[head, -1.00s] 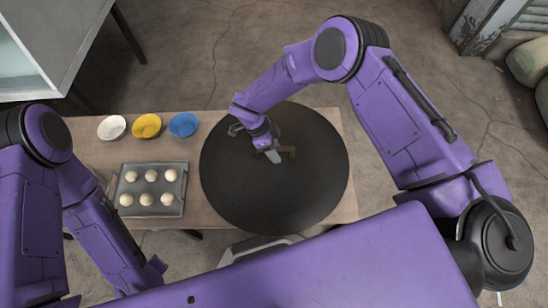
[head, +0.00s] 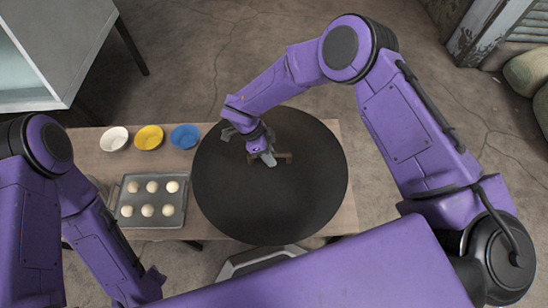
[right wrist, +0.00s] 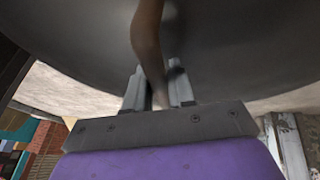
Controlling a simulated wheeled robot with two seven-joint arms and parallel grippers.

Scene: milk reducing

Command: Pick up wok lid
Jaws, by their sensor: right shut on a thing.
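The wok lid (head: 270,215) is a large dark round disc over the right part of the table in the head view. Its brown handle (head: 284,155) crosses the middle of its top. My right gripper (head: 268,158) is above the lid, shut on the handle. In the right wrist view, the curved handle (right wrist: 148,50) runs between the two grey fingers (right wrist: 160,88), with the dark lid surface (right wrist: 80,50) behind. The lid hides whatever is under it. My left arm is at the left, but its gripper is not visible.
The wooden table (head: 92,160) holds a white bowl (head: 114,139), a yellow bowl (head: 149,137) and a blue bowl (head: 185,136). A metal tray (head: 150,221) with several pale round dough pieces is close left of the lid. A cabinet (head: 60,60) stands at the upper left.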

